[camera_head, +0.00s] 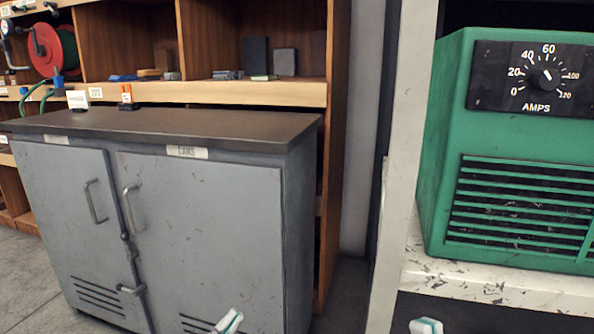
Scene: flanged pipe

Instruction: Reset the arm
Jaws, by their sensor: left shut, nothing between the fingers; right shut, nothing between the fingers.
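My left gripper (229,322) shows only as a small white and teal tip at the bottom edge, in front of the lower part of the grey cabinet. It is shut and empty. My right gripper (426,326) shows as a similar small tip at the bottom edge, further right, below the white shelf. It is shut and empty too. The rest of both grippers and both arms is out of the picture.
A grey two-door metal cabinet (200,230) with a dark, mostly bare top (180,127) stands at left. Behind it are wooden shelves (210,92) with a red reel (52,50). A green welder (520,150) sits on a white shelf (500,287) at right.

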